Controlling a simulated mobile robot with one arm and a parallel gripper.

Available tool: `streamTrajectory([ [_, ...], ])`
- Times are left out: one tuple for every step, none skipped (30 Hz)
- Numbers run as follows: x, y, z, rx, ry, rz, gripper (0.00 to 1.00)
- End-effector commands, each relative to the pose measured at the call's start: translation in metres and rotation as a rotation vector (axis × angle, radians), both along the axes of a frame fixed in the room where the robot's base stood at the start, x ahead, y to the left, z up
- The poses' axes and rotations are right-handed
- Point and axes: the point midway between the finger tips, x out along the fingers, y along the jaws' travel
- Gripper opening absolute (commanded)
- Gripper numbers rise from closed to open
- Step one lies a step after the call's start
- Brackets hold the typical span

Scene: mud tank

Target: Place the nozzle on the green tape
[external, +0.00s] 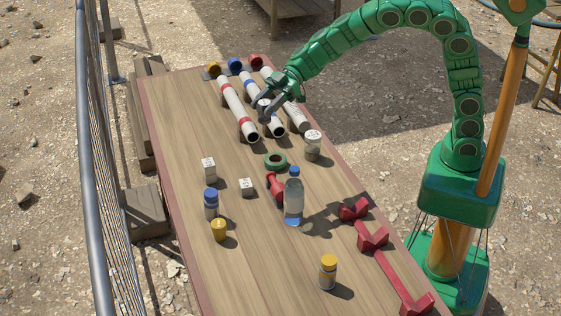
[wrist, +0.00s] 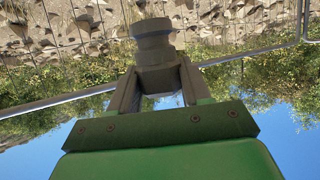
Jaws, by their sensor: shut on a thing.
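My gripper (external: 264,107) is shut on a grey, stepped round piece that looks like the nozzle (wrist: 153,42). The wrist view shows the piece between the two finger tips, with fence and foliage behind it. In the external view, my gripper is over the white pipes toward the far end of the table, and the held piece is small and partly hidden. The green tape (external: 275,167) is a ring lying flat on the table, nearer the camera and slightly right of my gripper. The tape's top looks clear.
White pipes (external: 238,110) with coloured bands lie beyond the tape. A lidded jar (external: 313,149) stands right of the tape. A red object (external: 275,188) and a clear bottle (external: 293,203) stand nearer. The wooden table (external: 180,145) is bare along its left side.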

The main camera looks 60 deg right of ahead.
Motion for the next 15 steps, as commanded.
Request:
streamTrajectory([
  [0.006, -0.009, -0.003, -0.003, 0.0, -0.003, 0.16],
  [0.009, -0.014, -0.004, -0.004, 0.0, -0.001, 0.16],
  [0.012, -0.019, -0.005, -0.003, 0.001, 0.002, 0.16],
  [0.014, -0.024, -0.006, -0.002, 0.002, 0.005, 0.16],
  [0.016, -0.028, -0.007, -0.002, 0.002, 0.008, 0.16],
  [0.019, -0.035, -0.009, -0.003, 0.002, 0.01, 0.16],
  [0.021, -0.039, -0.011, -0.005, 0.002, 0.012, 0.16],
  [0.023, -0.044, -0.013, -0.005, 0.002, 0.014, 0.16],
  [0.026, -0.051, -0.015, -0.003, 0.003, 0.018, 0.16],
  [0.028, -0.056, -0.016, -0.002, 0.003, 0.022, 0.16],
  [0.03, -0.061, -0.018, -0.001, 0.004, 0.024, 0.16],
  [0.032, -0.068, -0.021, -0.002, 0.004, 0.026, 0.16],
  [0.034, -0.074, -0.023, -0.002, 0.005, 0.028, 0.16],
  [0.036, -0.08, -0.025, -0.003, 0.005, 0.03, 0.16],
  [0.037, -0.087, -0.028, -0.002, 0.004, 0.034, 0.16],
])
